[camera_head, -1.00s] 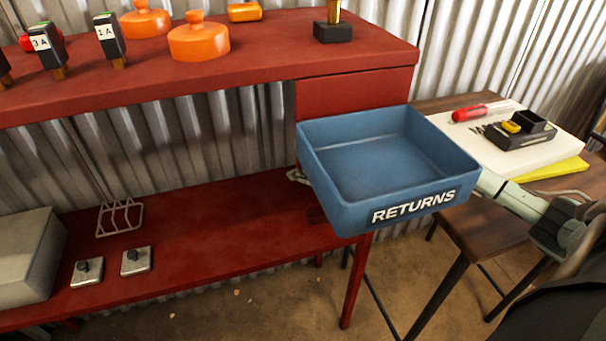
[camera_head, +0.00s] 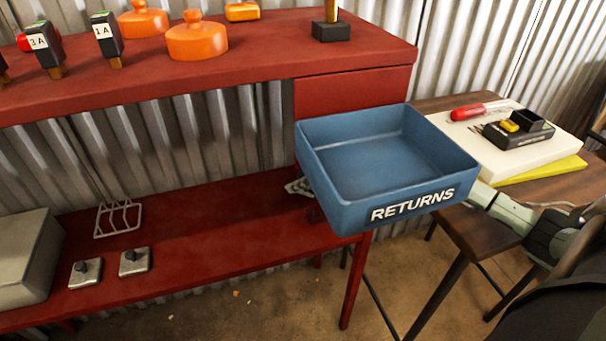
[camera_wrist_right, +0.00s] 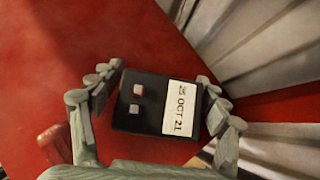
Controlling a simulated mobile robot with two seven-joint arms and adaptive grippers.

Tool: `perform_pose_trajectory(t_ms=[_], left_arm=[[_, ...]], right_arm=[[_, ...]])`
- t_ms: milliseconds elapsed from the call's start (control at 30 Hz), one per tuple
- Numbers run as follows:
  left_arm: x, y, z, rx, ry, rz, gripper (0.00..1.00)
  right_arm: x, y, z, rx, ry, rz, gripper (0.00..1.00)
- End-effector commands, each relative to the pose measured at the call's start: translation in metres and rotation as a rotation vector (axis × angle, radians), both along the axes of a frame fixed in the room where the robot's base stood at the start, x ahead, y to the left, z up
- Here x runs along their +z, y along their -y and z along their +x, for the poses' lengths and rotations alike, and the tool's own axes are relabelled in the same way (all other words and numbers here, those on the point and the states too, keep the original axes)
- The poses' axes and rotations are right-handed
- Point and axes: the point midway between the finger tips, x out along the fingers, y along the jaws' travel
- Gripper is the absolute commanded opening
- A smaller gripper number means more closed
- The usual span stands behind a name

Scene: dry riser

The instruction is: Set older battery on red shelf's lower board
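The red shelf has an upper board (camera_head: 260,62) and a lower board (camera_head: 200,225). My right gripper (camera_head: 299,187) is mostly hidden behind the blue bin; its fingertips show just left of the bin, over the right end of the lower board. In the right wrist view my right gripper (camera_wrist_right: 158,92) has its fingers on both sides of a black battery (camera_wrist_right: 150,118) with a white label reading OCT 21, and appears shut on it. A red surface lies behind the battery; I cannot tell whether they touch. My left gripper is out of view.
A blue RETURNS bin (camera_head: 375,165) blocks the view of the shelf's right end. The lower board holds a wire rack (camera_head: 118,218), two small metal blocks (camera_head: 134,261) and a grey box (camera_head: 28,258). Its middle is clear. A wooden table (camera_head: 460,225) stands at right.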

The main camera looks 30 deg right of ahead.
Motion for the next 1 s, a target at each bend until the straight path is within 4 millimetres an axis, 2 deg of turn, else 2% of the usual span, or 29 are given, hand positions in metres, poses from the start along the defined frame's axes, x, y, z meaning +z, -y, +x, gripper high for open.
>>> perform_pose_trajectory(t_ms=[367,467,800,1000], left_arm=[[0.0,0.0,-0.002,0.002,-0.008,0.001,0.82],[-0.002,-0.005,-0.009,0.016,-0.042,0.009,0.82],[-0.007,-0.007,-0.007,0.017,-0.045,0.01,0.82],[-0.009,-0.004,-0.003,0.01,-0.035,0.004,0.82]], right_arm=[[0.001,0.0,0.0,0.0,0.0,0.0,0.81],[0.005,0.002,-0.002,-0.001,0.0,-0.002,0.81],[0.057,0.03,-0.049,0.002,-0.004,-0.007,0.81],[0.077,0.04,-0.066,-0.001,-0.003,-0.001,0.81]])
